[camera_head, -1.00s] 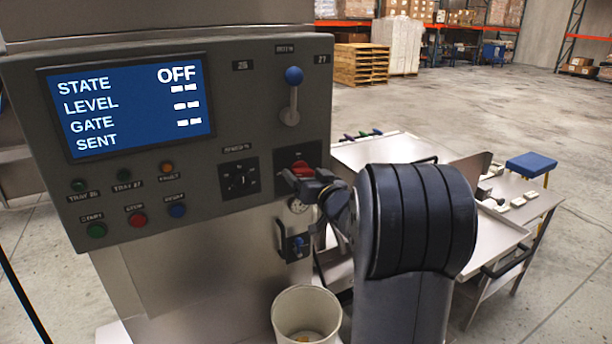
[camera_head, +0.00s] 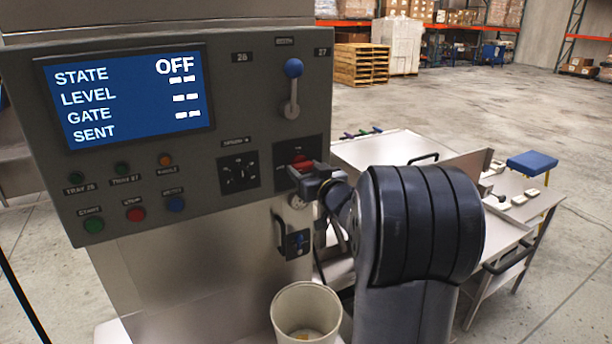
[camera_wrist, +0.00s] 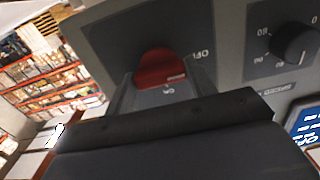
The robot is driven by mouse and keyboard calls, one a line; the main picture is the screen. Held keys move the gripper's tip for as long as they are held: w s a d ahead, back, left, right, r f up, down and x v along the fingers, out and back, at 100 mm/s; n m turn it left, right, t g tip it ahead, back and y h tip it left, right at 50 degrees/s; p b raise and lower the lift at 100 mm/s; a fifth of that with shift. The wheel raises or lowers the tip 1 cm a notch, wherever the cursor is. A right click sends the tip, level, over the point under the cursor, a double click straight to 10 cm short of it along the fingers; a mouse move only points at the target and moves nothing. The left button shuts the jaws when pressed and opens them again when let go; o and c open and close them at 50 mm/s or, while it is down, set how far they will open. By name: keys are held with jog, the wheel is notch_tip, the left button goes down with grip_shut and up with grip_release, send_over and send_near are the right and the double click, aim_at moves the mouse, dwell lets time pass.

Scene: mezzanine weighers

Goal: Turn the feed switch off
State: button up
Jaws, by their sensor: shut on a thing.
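The red feed switch (camera_head: 301,162) is a rotary knob on a dark plate at the lower right of the grey control panel. In the wrist view the red knob (camera_wrist: 160,68) sits at the end of my jaws, with white lettering beside it on the plate. My gripper (camera_head: 303,173) is shut on the red knob and hides part of it in the head view. The display (camera_head: 130,97) on the panel reads STATE OFF, with dashes beside the lines below it.
A blue-knobbed lever (camera_head: 292,88) stands above the switch. A black dial (camera_head: 239,173) is to its left, with several coloured buttons further left. A white bin (camera_head: 306,312) stands below. A steel table (camera_head: 395,150) lies behind my arm.

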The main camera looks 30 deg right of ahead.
jog(key=o, duration=1)
jog(key=s+b, duration=0.1)
jog(key=s, duration=1)
jog(key=shift+d+b, duration=0.15)
jog(key=shift+b, duration=0.2)
jog(key=shift+w, duration=0.1)
